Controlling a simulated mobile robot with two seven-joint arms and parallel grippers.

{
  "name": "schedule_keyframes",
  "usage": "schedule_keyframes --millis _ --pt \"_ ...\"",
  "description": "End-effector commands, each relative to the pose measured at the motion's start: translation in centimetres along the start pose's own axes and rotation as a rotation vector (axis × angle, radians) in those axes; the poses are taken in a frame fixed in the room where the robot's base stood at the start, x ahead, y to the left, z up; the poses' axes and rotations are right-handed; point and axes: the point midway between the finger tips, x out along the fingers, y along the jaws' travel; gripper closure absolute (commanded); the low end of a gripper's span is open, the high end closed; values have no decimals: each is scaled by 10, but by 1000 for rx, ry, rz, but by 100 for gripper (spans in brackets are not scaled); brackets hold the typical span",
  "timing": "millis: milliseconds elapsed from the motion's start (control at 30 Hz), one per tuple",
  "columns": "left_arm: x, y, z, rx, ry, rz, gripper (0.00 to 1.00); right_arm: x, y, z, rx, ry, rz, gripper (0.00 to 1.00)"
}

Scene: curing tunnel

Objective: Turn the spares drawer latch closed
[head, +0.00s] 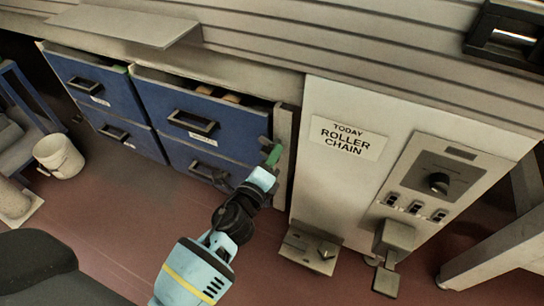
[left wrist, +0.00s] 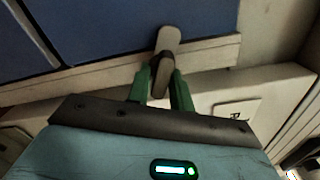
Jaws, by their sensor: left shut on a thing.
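The spares drawer latch is a small grey-tan lever (left wrist: 169,40) with rounded ends. In the left wrist view its far end lies over the edge of a blue drawer front (left wrist: 90,30), and its near end is between my green fingers. My left gripper (head: 272,154) is shut on this latch at the right edge of the blue drawer cabinet (head: 205,121). It also shows in the left wrist view (left wrist: 161,84). In the head view the gripper mostly hides the latch. The drawer label (head: 203,138) is too small to read. My right gripper is out of view.
A pale cabinet (head: 316,185) marked "TODAY ROLLER CHAIN" stands close to the right of my gripper, with a knob panel (head: 455,170). A metal box with a pedal (head: 311,250) sits low before it. A white bucket (head: 59,157) stands at left. The red floor before the drawers is clear.

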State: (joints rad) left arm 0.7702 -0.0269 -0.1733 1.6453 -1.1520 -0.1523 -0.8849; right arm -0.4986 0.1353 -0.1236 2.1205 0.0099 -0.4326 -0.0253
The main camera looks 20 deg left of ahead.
Motion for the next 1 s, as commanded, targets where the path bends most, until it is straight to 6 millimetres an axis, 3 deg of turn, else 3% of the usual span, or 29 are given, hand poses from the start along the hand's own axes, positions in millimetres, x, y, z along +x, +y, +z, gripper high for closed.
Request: schedule_keyframes --millis 500,1000 --pt "-1 -2 0 -368 1 2 100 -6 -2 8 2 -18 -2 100" --pt "-1 -3 0 -451 1 2 100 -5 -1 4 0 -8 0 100"
